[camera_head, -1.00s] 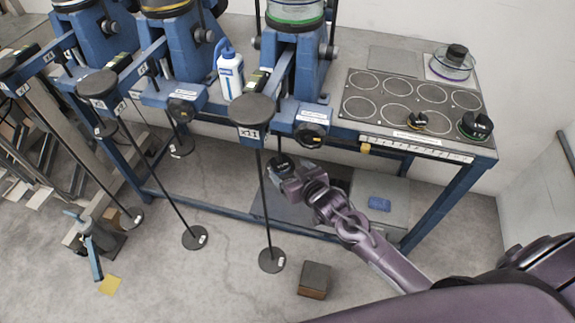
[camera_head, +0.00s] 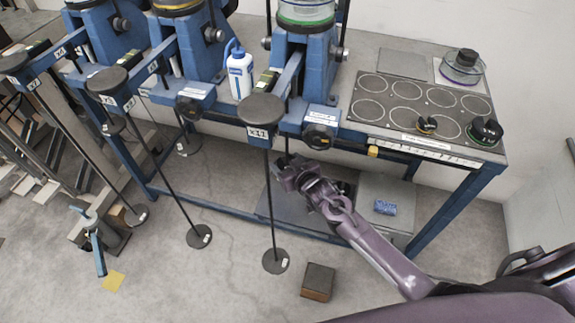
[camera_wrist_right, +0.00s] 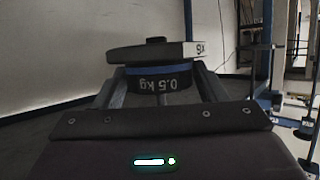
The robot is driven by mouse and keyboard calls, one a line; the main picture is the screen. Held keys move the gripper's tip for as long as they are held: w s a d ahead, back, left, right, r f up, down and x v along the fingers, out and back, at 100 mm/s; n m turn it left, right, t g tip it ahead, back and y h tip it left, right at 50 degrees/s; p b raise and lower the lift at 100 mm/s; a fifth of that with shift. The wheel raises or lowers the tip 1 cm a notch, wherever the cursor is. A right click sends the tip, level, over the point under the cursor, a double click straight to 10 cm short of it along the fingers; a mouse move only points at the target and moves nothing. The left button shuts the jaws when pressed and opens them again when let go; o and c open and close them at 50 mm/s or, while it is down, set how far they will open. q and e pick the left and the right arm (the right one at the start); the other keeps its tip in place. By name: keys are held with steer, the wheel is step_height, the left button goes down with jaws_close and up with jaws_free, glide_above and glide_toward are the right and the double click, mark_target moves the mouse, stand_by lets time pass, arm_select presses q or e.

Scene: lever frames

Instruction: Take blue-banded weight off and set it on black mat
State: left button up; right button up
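The blue-banded weight (camera_wrist_right: 152,86) is dark, with a blue band and "0.5 kg" upside down in the right wrist view. It fills the gap between the fingers of my right gripper (camera_wrist_right: 158,80), which look closed on its sides. A flat grey disc with a small label (camera_wrist_right: 160,52) lies just above it in that picture; whether they touch I cannot tell. In the head view my right gripper (camera_head: 286,168) is below and right of the x11 pan (camera_head: 261,109), in front of the bench; the weight is hard to make out there. The black mat (camera_head: 388,117) has ring outlines. My left gripper is not in view.
A purple-rimmed dish (camera_head: 461,68) stands behind. Long rods hang from the pans. A white bottle (camera_head: 239,72) stands left.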

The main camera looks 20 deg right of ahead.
mark_target(287, 155)
steer(key=c, duration=0.7)
steer(key=shift+c, duration=0.5)
steer(key=shift+r, duration=0.15)
steer(key=shift+r, duration=0.15)
step_height(287, 155, up, 3)
steer(key=shift+r, duration=0.1)
steer(key=s+d, duration=0.1)
steer(key=s, duration=0.7)
steer(key=s+d, duration=0.2)
steer(key=s, duration=0.7)
steer(key=shift+s+d, duration=0.25)
steer(key=shift+s, duration=0.05)
